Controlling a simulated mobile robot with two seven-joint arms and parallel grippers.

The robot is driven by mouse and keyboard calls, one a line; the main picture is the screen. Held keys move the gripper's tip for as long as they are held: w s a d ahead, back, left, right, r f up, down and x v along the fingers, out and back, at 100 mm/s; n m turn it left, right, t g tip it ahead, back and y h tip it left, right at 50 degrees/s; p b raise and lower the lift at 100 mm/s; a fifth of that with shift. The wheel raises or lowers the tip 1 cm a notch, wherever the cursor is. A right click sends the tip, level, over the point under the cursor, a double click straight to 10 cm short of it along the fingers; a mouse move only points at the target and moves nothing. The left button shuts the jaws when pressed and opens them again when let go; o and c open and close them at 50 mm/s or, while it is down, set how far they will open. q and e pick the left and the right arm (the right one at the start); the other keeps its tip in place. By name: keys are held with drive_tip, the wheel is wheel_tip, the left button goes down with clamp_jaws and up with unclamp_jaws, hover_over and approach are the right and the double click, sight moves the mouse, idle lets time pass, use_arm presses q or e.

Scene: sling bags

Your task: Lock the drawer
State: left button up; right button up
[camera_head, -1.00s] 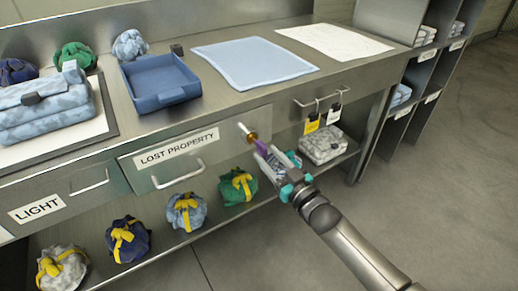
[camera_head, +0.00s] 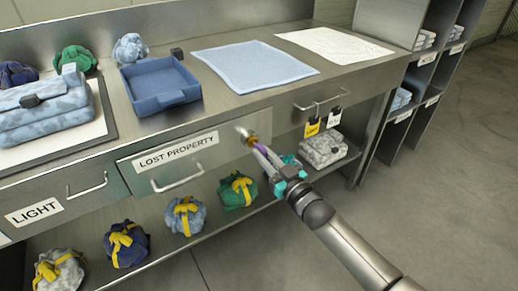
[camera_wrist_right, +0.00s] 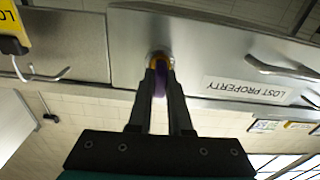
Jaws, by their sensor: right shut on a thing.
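The lost property drawer (camera_head: 222,157) is in the middle of the bench front and looks shut in the head view; its label is upside down in the right wrist view (camera_wrist_right: 215,62). A round brass lock (camera_head: 250,137) sits near the drawer's upper right corner. A key with a purple head (camera_wrist_right: 159,84) stands out from the lock (camera_wrist_right: 160,59). My right gripper (camera_head: 262,152) is shut on the purple key, a finger on each side of its head in the right wrist view (camera_wrist_right: 160,82). The key's shaft is mostly hidden. My left gripper is not in view.
Tagged keys (camera_head: 322,124) hang from a rail right of the drawer. Tied cloth bundles (camera_head: 186,216) stand on the lower shelf. A blue tray (camera_head: 170,98) and a blue cloth (camera_head: 250,65) lie on the bench top. The floor at right is clear.

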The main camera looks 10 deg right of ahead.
clamp_jaws()
drive_tip(key=n, duration=0.2)
drive_tip(key=shift+n, duration=0.8)
drive_tip(key=n, duration=0.3)
drive_tip(key=shift+n, duration=0.4)
drive_tip(key=n, duration=0.3)
drive_tip(key=shift+n, duration=0.3)
